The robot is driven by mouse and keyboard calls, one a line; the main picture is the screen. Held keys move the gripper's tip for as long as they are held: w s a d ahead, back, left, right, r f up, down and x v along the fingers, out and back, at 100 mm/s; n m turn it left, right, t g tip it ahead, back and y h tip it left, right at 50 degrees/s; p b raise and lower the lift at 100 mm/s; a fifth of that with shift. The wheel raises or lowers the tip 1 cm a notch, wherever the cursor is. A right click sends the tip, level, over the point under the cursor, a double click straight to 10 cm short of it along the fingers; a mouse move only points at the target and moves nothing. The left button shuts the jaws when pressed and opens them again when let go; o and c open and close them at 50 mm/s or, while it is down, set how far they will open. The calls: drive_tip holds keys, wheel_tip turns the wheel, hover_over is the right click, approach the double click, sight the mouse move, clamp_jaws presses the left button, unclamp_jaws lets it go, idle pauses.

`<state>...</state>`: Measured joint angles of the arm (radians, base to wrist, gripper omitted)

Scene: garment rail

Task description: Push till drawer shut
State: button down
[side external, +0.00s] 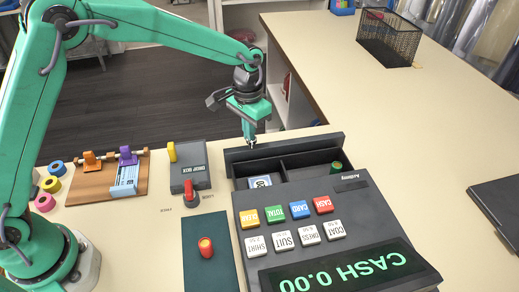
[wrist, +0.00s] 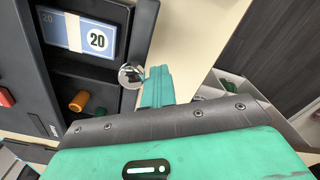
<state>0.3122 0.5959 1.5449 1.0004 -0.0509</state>
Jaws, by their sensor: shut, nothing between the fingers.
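The till (side external: 310,230) stands on the counter with its display reading CASH 0.00. Its drawer (side external: 285,160) is open, sticking out at the back of the till toward my arm's end. A blue-and-white note marked 20 lies in one compartment; it shows in the wrist view (wrist: 90,38). A green roll (side external: 337,167) sits in another compartment. My gripper (side external: 250,142) is shut and empty, pointing down at the drawer's front panel, near its left part. In the wrist view the green fingertips (wrist: 157,88) are close beside the panel's edge; I cannot tell if they touch.
A drop box (side external: 188,165) with a red knob stands left of the till. A wooden board with colored tags (side external: 110,175) is farther left. A wire basket (side external: 389,40) is at the back right. The counter's right side is mostly clear.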

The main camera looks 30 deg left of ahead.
drive_tip(key=shift+s+d, duration=3.8)
drive_tip(key=shift+s, duration=0.05)
drive_tip(key=shift+w+r, duration=0.1)
drive_tip(key=shift+r, duration=0.05)
wheel_tip(320, 180, up, 8)
drive_tip(key=w+a, duration=0.1)
drive_tip(key=shift+a, duration=0.1)
